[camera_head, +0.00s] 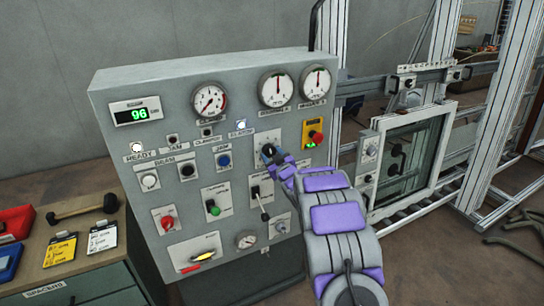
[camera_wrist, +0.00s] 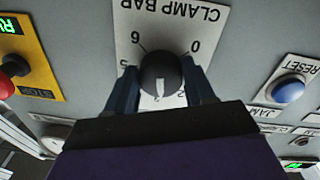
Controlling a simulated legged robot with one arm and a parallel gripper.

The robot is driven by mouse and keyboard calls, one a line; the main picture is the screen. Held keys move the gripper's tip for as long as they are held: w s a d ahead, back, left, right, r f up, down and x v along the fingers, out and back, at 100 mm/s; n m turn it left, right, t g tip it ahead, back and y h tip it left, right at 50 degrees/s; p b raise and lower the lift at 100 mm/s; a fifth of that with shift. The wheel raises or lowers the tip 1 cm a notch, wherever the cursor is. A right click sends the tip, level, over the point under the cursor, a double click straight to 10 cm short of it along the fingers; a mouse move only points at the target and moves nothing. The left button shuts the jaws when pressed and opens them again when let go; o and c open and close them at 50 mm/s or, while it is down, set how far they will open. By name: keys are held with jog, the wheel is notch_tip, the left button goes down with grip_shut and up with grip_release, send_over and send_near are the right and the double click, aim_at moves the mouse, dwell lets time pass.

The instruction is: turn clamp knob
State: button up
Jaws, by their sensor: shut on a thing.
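The clamp knob (camera_wrist: 160,70) is round and black, with a white pointer mark, on a white dial plate lettered CLAMP BAR (camera_wrist: 172,14). The lettering is upside down in the wrist view. The pointer points down in that view, with a 2 just to its right and 5 and 6 on the left. My gripper (camera_wrist: 160,76) is shut on the knob, one finger on each side. In the head view my gripper (camera_head: 274,157) reaches the knob (camera_head: 267,150) on the grey panel; my arm hides part of the panel below it.
A yellow plate with a red stop button (camera_head: 315,137) sits right of the knob. A blue reset button (camera_wrist: 289,89) is near the gripper. Levers, buttons and gauges (camera_head: 209,99) fill the panel (camera_head: 170,80). A framed window (camera_head: 405,155) stands right; a workbench (camera_head: 75,262) stands left.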

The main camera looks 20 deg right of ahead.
jog(key=shift+r+m+p, duration=0.2)
jog(key=shift+m+p, duration=0.3)
jog(key=shift+p, duration=0.55)
jog(key=shift+c, duration=0.3)
jog(key=shift+m+p, duration=0.6)
jog(key=shift+p, duration=0.45)
jog(key=shift+f, duration=0.1)
jog(key=o, duration=1)
jog(key=shift+o, duration=0.2)
jog(key=s, duration=1.7)
jog(key=shift+s+p, duration=0.15)
jog(key=shift+p, duration=0.3)
